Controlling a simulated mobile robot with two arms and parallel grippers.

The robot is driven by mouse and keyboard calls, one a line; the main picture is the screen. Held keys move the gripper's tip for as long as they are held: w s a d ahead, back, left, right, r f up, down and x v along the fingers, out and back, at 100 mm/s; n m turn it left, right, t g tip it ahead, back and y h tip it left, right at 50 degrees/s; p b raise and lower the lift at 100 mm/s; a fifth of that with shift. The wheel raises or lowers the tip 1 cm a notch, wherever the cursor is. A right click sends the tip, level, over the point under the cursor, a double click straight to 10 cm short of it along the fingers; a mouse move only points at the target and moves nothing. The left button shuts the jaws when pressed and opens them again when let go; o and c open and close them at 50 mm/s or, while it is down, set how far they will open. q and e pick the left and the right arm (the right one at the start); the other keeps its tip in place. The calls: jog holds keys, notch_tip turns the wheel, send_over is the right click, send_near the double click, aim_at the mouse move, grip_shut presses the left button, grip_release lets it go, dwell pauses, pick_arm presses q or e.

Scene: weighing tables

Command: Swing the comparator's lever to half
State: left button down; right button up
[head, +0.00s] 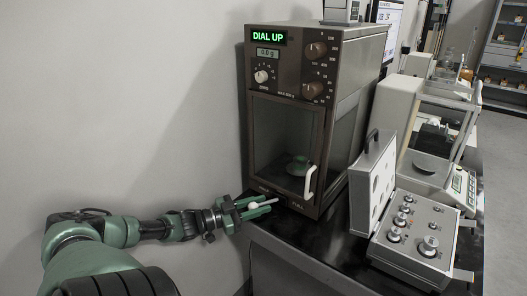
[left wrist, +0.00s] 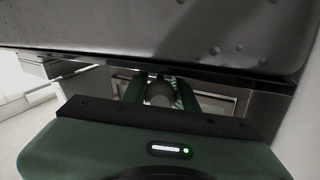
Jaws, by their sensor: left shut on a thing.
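The comparator (head: 335,130) is a tall brown cabinet with a glass front. Its green sign reads "DIAL UP", and a small display below seems to read 0.0 g. Its lever (head: 266,203) is a pale rod low at the front left corner, with a rounded knob. My left gripper (head: 254,209) is shut on the lever, its green fingers either side of the knob. In the left wrist view the grey knob (left wrist: 160,93) sits between the fingers. Lettering by the lever at the cabinet's foot includes "FULL"; the rest is too small to read. My right gripper is not in view.
A white door handle (head: 309,181) stands out from the cabinet front, right of the lever. An open weight case (head: 412,238) and a pale balance (head: 445,165) stand right on the black table (head: 325,248). A grey wall (head: 130,100) is close at left.

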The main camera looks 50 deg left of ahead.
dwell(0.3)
pick_arm(q)
jog(key=c, duration=1.2)
grip_release()
jog(key=shift+o, duration=0.2)
notch_tip(320, 180, up, 20)
jog(key=p, duration=0.9)
jog(key=shift+p, duration=0.4)
jog(key=shift+f, duration=0.1)
